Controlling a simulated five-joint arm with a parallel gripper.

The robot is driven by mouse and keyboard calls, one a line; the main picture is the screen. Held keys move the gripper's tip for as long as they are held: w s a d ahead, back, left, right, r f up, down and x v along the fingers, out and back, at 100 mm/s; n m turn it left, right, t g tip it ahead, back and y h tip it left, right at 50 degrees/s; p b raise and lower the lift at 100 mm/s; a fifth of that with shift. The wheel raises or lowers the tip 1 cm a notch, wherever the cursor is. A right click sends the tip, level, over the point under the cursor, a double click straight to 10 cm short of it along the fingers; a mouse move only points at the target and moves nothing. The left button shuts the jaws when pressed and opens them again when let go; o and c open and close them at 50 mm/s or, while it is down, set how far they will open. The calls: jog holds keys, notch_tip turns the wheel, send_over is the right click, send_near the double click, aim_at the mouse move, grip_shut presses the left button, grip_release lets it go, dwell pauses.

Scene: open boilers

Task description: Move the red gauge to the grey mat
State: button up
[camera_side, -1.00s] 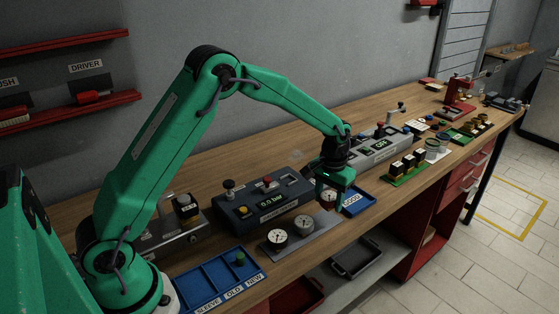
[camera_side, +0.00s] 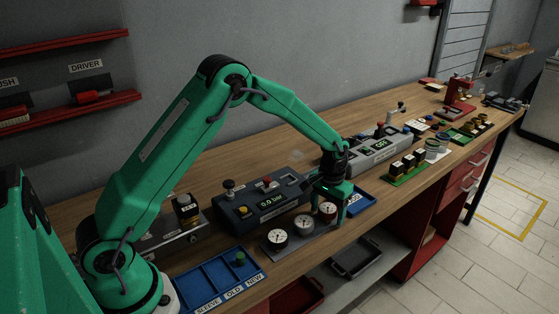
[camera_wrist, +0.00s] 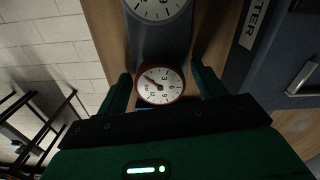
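The red gauge (camera_side: 328,208), round with a white dial and red rim, is at the right end of the grey mat (camera_side: 300,242). In the wrist view the red gauge (camera_wrist: 160,84) shows between my two fingers, with narrow gaps at its sides. My gripper (camera_side: 329,203) is low over that end of the mat, its fingers on either side of the gauge. It also shows in the wrist view (camera_wrist: 160,88), with the fingers apart. The gauge's underside is hidden, so its contact with the mat cannot be seen.
Two dark-rimmed gauges (camera_side: 277,238) (camera_side: 304,225) stand on the mat to the left. A blue tray (camera_side: 362,202) lies just right of my gripper. A dark pressure box (camera_side: 265,203) stands close behind. A blue divided tray (camera_side: 215,281) is at front left.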

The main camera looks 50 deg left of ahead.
aim_at(328, 208)
dwell(0.3)
notch_tip(328, 208, up, 12)
jog(key=shift+r, duration=0.2)
dwell(0.6)
dwell(0.5)
jog(key=s+a+r+m+t, duration=0.1)
jog(key=s+r+t, duration=0.2)
jog(key=s+r, duration=0.95)
jog(key=s+a+m+t, duration=0.1)
jog(key=s+t, duration=0.1)
jog(key=s, duration=1.5)
jog(key=shift+f+t, duration=0.3)
jog(key=shift+f, duration=0.15)
